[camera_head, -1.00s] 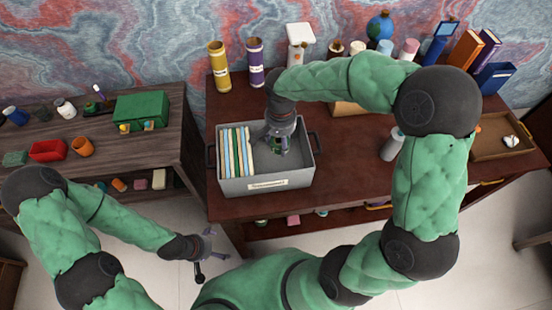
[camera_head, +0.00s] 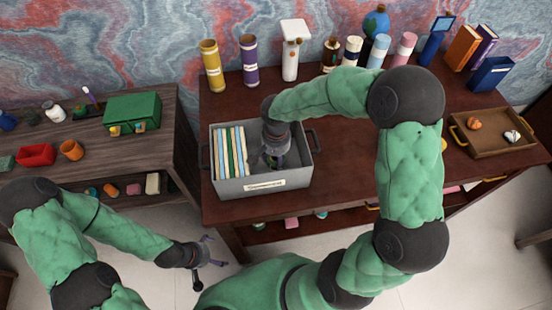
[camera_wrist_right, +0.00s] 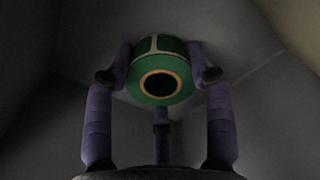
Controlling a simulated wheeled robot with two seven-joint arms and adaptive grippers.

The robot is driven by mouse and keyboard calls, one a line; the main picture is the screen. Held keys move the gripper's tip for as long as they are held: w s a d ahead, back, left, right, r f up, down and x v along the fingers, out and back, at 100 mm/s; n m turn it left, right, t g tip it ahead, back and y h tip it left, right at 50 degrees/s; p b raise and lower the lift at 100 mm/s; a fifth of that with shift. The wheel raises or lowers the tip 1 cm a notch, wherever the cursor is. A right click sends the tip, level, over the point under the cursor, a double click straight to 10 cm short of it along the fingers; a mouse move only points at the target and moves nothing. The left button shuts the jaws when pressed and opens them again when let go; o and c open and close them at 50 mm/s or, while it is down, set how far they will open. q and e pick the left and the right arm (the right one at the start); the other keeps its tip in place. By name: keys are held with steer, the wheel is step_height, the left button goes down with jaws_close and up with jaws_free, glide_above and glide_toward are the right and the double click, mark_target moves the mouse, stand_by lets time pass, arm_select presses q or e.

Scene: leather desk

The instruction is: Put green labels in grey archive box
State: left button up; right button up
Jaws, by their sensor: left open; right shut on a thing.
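The grey archive box (camera_head: 265,187) stands on the desk, with several upright folders (camera_head: 230,152) along its left side. My right gripper (camera_head: 274,158) reaches down inside the box, right of the folders. In the right wrist view it is shut on the green labels (camera_wrist_right: 160,85), a green roll with a dark hole and a tan ring around it. Grey box walls surround the roll there. I cannot tell whether the roll touches the box floor. In the head view the gripper mostly hides the roll. My left gripper (camera_head: 212,254) is open and empty, low in front of the desk.
Yellow (camera_head: 212,66) and purple (camera_head: 249,60) tubes, a white scanner-like item (camera_head: 292,50) and several bottles line the desk's back. A wooden tray (camera_head: 490,140) lies at right. A side shelf at left holds a green box (camera_head: 132,112) and a red bin (camera_head: 36,155).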

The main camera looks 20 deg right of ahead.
steer(key=o, duration=0.7)
steer(key=shift+f, duration=0.15)
steer(key=o, duration=0.5)
steer(key=shift+c, duration=0.2)
step_height(320, 180, up, 12)
steer(key=p, duration=0.3)
steer(key=shift+r+p, duration=0.25)
steer(key=shift+p, duration=0.15)
